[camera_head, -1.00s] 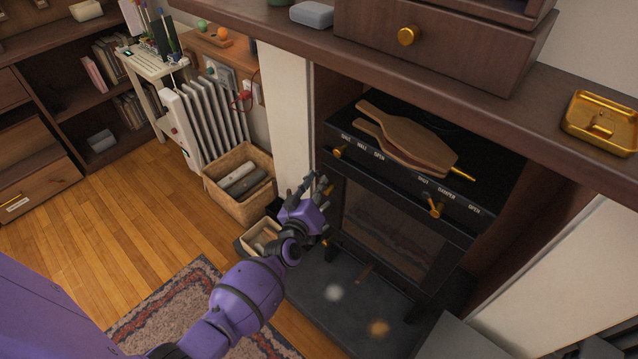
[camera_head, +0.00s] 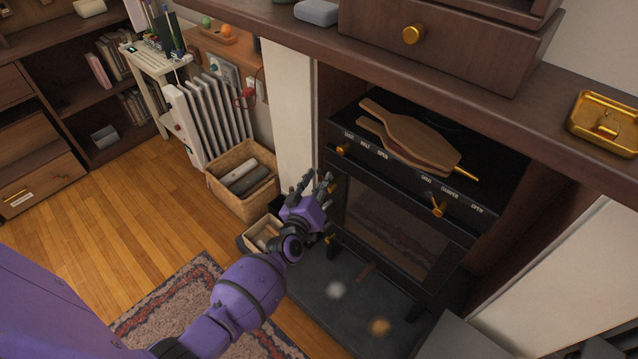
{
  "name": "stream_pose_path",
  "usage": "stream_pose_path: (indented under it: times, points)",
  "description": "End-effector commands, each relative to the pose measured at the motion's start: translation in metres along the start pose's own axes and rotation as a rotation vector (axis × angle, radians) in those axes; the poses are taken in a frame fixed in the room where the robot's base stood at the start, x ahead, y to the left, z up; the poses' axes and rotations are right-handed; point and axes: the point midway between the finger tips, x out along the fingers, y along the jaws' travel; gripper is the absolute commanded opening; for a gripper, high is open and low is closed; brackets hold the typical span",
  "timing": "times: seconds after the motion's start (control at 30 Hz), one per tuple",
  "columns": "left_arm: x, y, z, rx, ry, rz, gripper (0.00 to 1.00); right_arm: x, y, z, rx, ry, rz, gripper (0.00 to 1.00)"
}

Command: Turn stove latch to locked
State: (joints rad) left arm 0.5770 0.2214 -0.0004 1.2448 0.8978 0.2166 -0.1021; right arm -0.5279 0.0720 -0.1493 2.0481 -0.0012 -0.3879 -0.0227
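The black stove (camera_head: 395,215) stands in the fireplace opening, with a dark glass door and brass knobs on its front panel. A small brass piece (camera_head: 331,188), apparently the latch, shows at the door's left edge, partly hidden by my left gripper. Its exact position is hard to read. My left gripper (camera_head: 318,180) is at that edge, its dark fingers spread apart and close beside the brass piece. I cannot tell whether they touch it. A second brass piece (camera_head: 330,239) sits lower on the same edge. My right gripper is out of view.
Wooden bellows (camera_head: 410,140) lie on the stove top. The mantel shelf (camera_head: 300,35) overhangs the stove. A wicker basket (camera_head: 228,198) and a smaller box (camera_head: 250,238) stand left of the stove, near my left arm. A white radiator (camera_head: 212,115) stands behind. Wooden floor is open at left.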

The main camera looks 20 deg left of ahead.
Motion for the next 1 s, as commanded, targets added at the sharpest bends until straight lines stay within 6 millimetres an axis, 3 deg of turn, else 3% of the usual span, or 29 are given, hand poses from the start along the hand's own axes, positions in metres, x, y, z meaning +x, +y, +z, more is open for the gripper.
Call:
stream_pose_path:
  times: [0.17,0.63,0.8,1.0]
  points:
    - [-0.013,0.000,0.002,-0.002,-0.002,0.000,0.28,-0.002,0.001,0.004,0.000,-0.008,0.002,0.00]
    - [-0.103,-0.001,0.001,0.001,-0.001,-0.002,0.28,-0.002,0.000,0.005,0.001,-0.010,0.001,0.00]
    - [-0.118,-0.001,0.000,0.000,0.000,-0.001,0.28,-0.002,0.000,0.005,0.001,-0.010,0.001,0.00]
    - [-0.120,0.000,0.000,0.000,0.001,0.000,0.28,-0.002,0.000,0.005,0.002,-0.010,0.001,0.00]
